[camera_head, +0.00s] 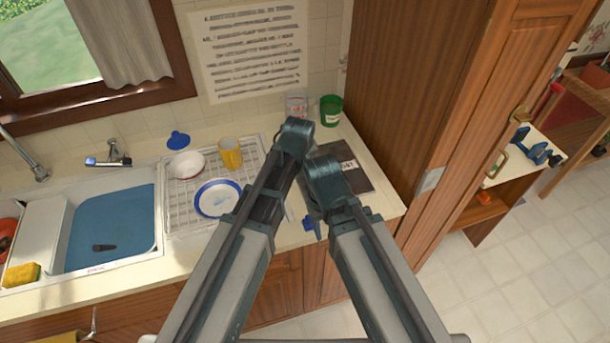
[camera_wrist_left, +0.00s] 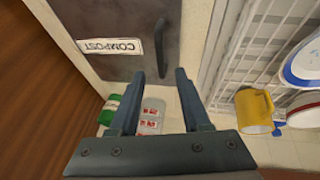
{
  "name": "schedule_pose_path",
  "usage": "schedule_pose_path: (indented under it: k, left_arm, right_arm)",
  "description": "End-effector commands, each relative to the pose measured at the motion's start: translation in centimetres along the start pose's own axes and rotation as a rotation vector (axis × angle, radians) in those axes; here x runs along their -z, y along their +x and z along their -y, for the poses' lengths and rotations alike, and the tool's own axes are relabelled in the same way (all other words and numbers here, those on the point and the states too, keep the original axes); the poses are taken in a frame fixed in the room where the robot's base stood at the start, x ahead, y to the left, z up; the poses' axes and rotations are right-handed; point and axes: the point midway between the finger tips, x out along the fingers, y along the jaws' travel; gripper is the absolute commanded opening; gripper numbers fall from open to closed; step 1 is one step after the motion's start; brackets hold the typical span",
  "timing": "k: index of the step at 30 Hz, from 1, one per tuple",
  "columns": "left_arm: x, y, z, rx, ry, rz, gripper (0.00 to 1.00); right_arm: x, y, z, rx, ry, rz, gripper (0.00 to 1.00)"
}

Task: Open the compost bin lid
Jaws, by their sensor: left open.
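The compost bin lid (camera_head: 362,181) is a dark square panel that appears flat in the counter, close to the tall wooden cabinet. In the left wrist view the lid (camera_wrist_left: 100,20) shows a white "COMPOST" label (camera_wrist_left: 110,47), upside down, and a dark bar handle (camera_wrist_left: 153,50). My left gripper (camera_wrist_left: 158,75) is open there. Its fingertips lie on either side of the handle's near end in the picture, with nothing gripped; I cannot tell the gap in depth. In the head view my arms cover part of the lid and its handle. My right gripper is not visible.
The drying rack (camera_head: 182,215) with a yellow mug (camera_head: 230,152), plate (camera_head: 218,198) and bowl (camera_head: 187,164) stands left of the lid. The wooden cabinet (camera_head: 415,80) closes off the right side.

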Motion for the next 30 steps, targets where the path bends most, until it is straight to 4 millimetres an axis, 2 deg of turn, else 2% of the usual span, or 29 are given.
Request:
schedule_pose_path:
  k: [1,10,15,23,30]
  left_arm:
    - [-0.1,1.6,0.1,0.0,0.0,0.0,0.47]
    - [-0.1,5.8,0.0,0.0,0.0,0.0,0.47]
    - [0.0,6.6,0.0,0.0,0.0,0.0,0.47]
    - [0.0,6.5,0.0,0.0,0.001,0.0,0.47]
    - [0.0,6.5,0.0,0.0,0.001,0.0,0.06]
  right_arm:
    - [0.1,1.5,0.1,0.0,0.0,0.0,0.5]
    - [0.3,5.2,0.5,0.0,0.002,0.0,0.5]
    - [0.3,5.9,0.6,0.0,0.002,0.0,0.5]
    - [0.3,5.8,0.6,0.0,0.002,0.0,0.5]
    - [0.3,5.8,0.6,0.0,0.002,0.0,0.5]
